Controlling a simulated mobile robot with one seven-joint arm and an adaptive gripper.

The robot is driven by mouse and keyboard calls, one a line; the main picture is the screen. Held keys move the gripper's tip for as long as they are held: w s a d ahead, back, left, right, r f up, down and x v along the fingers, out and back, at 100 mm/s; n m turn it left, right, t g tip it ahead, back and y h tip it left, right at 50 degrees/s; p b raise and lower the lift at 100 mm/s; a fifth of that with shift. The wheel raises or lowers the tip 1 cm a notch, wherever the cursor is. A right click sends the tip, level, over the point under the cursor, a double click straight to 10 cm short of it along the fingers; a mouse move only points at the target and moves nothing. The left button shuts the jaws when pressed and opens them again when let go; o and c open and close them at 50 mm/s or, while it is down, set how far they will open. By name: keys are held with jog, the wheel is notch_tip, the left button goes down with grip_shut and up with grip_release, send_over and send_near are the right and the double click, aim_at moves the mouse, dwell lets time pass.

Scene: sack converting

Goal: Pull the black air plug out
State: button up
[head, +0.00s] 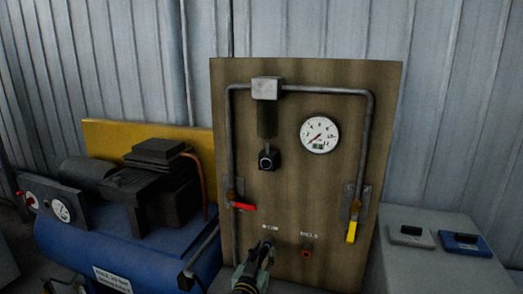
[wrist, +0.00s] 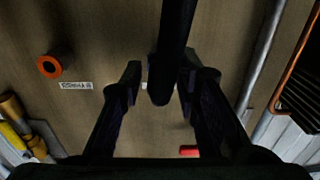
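A dark plug-like rod (wrist: 172,50), which looks like the black air plug, runs down from the top of the wrist view and ends between my fingers. My gripper (wrist: 160,72) has its two fingers apart, one on each side of the rod's lower end. A gap shows on the left; the right finger overlaps the rod in the picture, and I cannot tell if they touch. In the head view my gripper (head: 265,248) is low in front of the wooden panel (head: 345,85), and it hides the socket area there.
An orange-ringed socket (head: 307,252) is right of my gripper; it also shows in the wrist view (wrist: 50,66). A red valve handle (head: 243,206) is above left, a yellow handle (head: 352,231) at right. A gauge (head: 320,134) is higher. A blue compressor (head: 95,245) stands left.

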aim_at(261, 259)
grip_shut()
dwell(0.3)
jog(key=shift+s, duration=0.15)
jog(key=shift+b+v, duration=0.65)
jog(key=shift+v, duration=2.2)
